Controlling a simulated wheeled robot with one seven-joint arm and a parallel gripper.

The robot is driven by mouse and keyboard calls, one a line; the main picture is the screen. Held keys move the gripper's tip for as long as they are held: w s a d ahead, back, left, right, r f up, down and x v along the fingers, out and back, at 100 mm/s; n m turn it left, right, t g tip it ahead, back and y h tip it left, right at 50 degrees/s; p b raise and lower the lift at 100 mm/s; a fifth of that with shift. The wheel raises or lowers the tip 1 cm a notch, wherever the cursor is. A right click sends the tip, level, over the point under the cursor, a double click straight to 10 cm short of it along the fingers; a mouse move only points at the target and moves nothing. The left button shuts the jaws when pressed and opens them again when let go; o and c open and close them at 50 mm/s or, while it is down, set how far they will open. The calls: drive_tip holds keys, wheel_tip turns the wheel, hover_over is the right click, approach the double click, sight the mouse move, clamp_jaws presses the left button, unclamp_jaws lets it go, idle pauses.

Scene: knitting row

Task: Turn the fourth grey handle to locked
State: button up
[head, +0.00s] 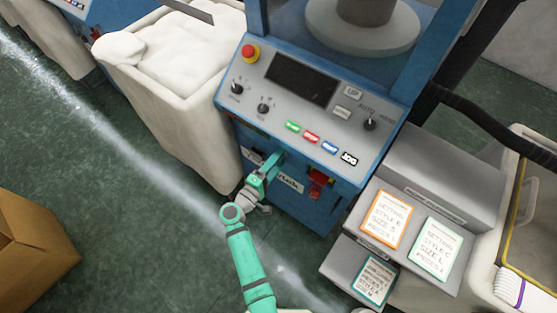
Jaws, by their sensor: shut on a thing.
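My teal arm reaches up from the bottom of the head view to the lower front of a blue machine (330,208). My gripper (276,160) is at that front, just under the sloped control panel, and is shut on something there. What it holds looks like the machine's handle, but my gripper and wrist hide it, so I cannot tell its angle. A pale label plate (291,184) shows partly beside my wrist; its text is too small to read surely. No other grey handle shows clearly.
The grey control panel (318,118) has a red stop button (249,52), dark knobs and coloured buttons. A red switch (319,183) sits right of my gripper. A white bin (205,135) stands left, a grey stand (440,190) with cards right.

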drive_tip(key=o, duration=1.1)
drive_tip(key=shift+c, duration=0.2)
drive_tip(key=v, duration=1.1)
drive_tip(key=shift+w, duration=0.1)
